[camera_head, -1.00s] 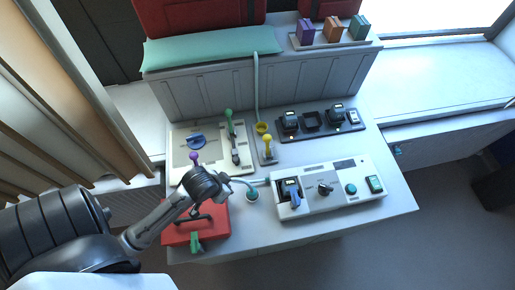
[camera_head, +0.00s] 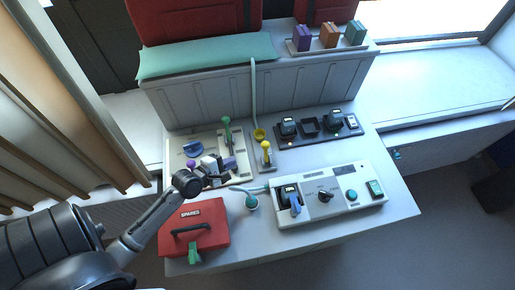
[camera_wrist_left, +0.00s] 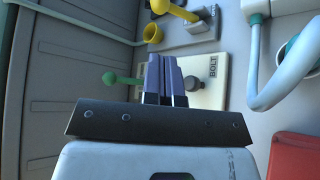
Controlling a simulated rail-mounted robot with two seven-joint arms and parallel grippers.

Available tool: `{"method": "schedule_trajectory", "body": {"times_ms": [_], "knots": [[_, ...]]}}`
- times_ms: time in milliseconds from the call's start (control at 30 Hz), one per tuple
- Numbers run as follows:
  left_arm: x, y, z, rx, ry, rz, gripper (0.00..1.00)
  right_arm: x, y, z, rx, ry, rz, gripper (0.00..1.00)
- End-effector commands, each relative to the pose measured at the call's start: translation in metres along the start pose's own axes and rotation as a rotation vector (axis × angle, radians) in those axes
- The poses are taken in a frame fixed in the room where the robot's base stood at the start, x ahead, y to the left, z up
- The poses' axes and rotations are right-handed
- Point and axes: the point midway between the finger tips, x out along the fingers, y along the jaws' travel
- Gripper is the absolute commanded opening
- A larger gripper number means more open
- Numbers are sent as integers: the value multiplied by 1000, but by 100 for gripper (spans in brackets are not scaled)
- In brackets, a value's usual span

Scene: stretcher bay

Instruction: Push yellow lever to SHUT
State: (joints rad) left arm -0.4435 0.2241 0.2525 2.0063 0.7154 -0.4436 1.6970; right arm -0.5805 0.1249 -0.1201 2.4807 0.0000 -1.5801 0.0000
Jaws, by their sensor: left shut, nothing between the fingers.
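The yellow lever (camera_head: 266,147) stands on a small grey plate in the middle of the table, its round knob at the top. It also shows at the top edge of the left wrist view (camera_wrist_left: 178,9), partly cut off. My left gripper (camera_head: 230,163) is shut and empty, left of the yellow lever and apart from it, over the right part of the panel with the green lever. In the left wrist view its bluish fingers (camera_wrist_left: 163,72) are together, pointing towards the panel marked BOLT. No SHUT label is readable. My right gripper is out of view.
The green lever (camera_head: 227,125) stands just beyond my left gripper. A yellow cup (camera_head: 259,134) with a hose is behind the yellow lever. A red SPARES case (camera_head: 207,214), a white control box (camera_head: 340,193) and a black charger strip (camera_head: 345,124) stand around.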

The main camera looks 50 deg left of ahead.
Motion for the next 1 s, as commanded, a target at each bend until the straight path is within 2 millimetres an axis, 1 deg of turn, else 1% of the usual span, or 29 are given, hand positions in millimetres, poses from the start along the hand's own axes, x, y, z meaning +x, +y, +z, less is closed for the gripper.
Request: {"method": "schedule_trajectory", "body": {"times_ms": [167, 500, 700, 833, 1000], "knots": [[19, 1, 1, -11, -1, 0, 0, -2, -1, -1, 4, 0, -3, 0], [83, 1, 0, -8, 0, 0, 0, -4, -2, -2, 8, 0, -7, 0], [113, 0, 0, -8, 0, -2, 0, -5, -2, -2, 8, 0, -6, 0], [126, 0, 0, -7, 0, -1, 0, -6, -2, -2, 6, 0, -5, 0], [136, 0, 0, -7, 1, -2, 0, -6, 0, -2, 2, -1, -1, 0]]}}
